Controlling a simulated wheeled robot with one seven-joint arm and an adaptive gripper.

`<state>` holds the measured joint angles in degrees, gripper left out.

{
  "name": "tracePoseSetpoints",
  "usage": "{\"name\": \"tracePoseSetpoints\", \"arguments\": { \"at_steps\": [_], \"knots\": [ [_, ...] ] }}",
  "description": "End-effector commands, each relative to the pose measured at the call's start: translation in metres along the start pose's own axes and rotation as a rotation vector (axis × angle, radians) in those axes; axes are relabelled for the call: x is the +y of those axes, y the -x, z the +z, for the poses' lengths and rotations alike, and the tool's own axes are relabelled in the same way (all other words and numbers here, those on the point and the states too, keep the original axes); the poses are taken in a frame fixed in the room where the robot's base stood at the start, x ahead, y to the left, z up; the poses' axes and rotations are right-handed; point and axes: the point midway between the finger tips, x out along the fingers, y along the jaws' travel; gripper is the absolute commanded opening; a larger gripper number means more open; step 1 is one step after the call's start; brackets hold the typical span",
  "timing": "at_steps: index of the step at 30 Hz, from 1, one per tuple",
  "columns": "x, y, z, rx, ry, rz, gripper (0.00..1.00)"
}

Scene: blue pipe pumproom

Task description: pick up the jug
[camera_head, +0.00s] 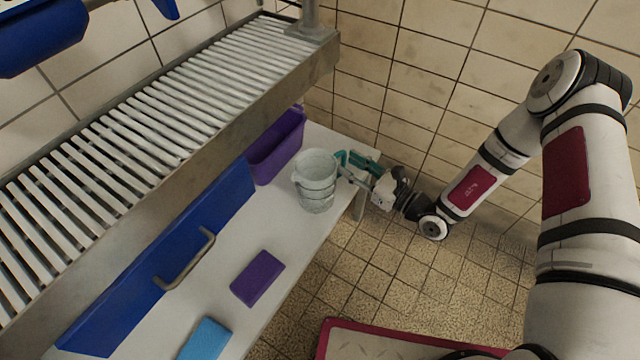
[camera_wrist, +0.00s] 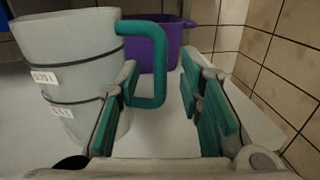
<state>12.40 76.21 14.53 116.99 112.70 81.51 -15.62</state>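The jug (camera_head: 315,182) is a pale grey-green vessel standing upright at the right end of the white tabletop. In the wrist view the jug (camera_wrist: 70,60) fills the left side, with dark bands, small white labels and a teal handle (camera_wrist: 158,60) reaching right. My gripper (camera_head: 362,171) is at the jug's right, on its handle side. In the wrist view my gripper (camera_wrist: 160,64) is open, with teal-padded fingers spread apart. The handle's outer bar shows between the fingers, nearer the left one. I cannot tell whether that finger touches the jug or handle.
A purple bin (camera_head: 276,148) stands behind the jug, near the slatted shelf (camera_head: 200,95) overhead. A blue panel with a metal handle (camera_head: 187,262), a purple block (camera_head: 258,278) and a light blue block (camera_head: 205,340) are to the left. A tiled wall (camera_head: 420,70) rises behind my arm.

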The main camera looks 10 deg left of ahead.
Motion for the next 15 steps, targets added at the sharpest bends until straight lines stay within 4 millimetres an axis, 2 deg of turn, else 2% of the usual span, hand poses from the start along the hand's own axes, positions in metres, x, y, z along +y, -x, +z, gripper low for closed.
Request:
{"name": "tracePoseSetpoints", "arguments": {
  "at_steps": [6,14,15],
  "knots": [
    [0.0,-0.027,-0.003,0.0,0.002,0.002,0.34],
    [0.0,-0.03,-0.002,0.001,0.001,0.0,0.34],
    [0.0,-0.03,-0.002,0.001,0.001,0.0,0.32]
  ]
}}
